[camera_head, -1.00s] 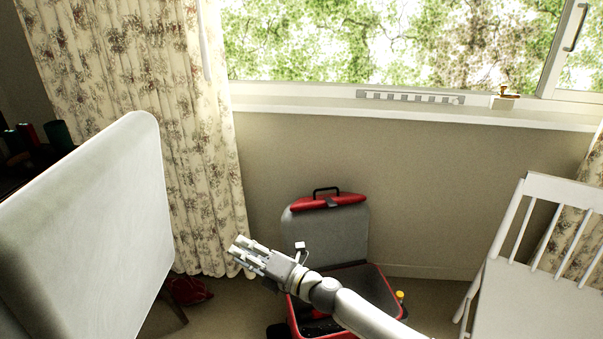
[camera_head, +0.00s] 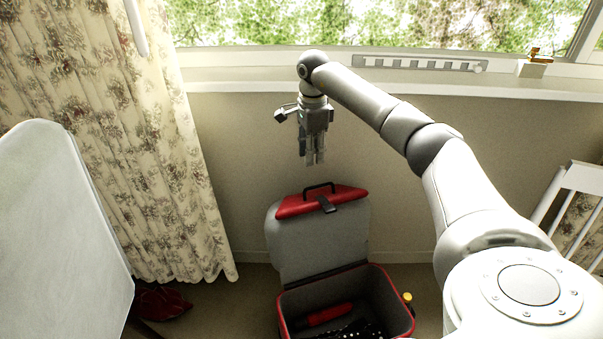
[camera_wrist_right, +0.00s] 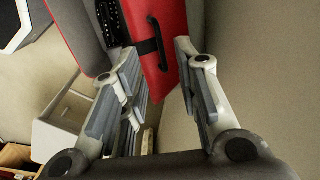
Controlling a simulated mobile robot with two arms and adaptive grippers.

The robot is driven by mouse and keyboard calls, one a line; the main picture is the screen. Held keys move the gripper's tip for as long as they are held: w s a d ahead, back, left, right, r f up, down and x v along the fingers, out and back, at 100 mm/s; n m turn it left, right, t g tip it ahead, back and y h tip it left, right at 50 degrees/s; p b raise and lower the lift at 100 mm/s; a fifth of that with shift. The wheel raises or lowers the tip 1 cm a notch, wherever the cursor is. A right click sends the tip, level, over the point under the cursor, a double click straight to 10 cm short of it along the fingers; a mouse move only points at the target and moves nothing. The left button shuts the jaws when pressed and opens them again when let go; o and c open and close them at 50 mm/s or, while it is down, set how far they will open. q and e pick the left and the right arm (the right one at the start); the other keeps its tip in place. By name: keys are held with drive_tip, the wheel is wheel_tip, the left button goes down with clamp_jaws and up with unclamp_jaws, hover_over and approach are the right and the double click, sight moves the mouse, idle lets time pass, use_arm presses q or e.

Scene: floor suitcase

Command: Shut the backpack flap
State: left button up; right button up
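The backpack, a red and grey case (camera_head: 411,322), stands open on the floor below the window. Its grey flap (camera_head: 318,240) stands upright at the back, with a red top edge (camera_head: 340,196) and a black handle. Dark items and a red one lie inside the case. My right gripper (camera_head: 314,162) points down just above the flap's top edge, apart from the handle. In the right wrist view the right gripper (camera_wrist_right: 158,50) is open and empty, with the red edge (camera_wrist_right: 160,35) and black handle beyond its fingers. My left gripper is out of view.
A white chair back (camera_head: 60,220) stands at the left and a white slatted chair (camera_head: 575,190) at the right. The window sill (camera_head: 240,84) and wall are behind the flap, and a floral curtain (camera_head: 150,150) hangs at left. A dark red item (camera_head: 160,303) lies on the floor.

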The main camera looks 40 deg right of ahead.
wheel_tip(320, 180, down, 11)
drive_tip(key=shift+s+r+b, duration=0.15)
drive_tip(key=shift+r+b, duration=0.05)
drive_tip(key=shift+b, duration=0.9)
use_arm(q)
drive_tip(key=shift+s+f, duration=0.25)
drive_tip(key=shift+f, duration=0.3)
use_arm(e)
drive_tip(key=shift+c, duration=0.5)
clamp_jaws()
